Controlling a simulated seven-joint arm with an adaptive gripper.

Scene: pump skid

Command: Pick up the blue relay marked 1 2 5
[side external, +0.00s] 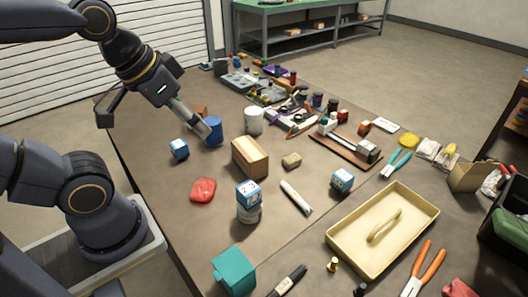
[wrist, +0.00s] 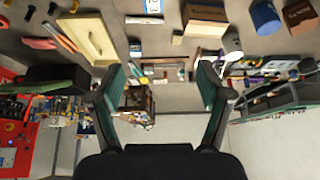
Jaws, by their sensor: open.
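Three blue-and-white relay cubes show in the side external view. One relay (side external: 248,193) sits on top of a small can (side external: 249,214) in the middle front. A third relay (side external: 179,149) stands at the left near the blue cup. The markings are too small to tell which reads 1 2 5. My gripper (side external: 205,131) is over the left part of the table, overlapping the blue cup in this view. The wrist view shows its two fingers (wrist: 161,82) spread apart with nothing held between them.
A red lump (side external: 202,190), white tube (side external: 296,197), teal box (side external: 233,268) and tan tray (side external: 336,241) lie nearer the front.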

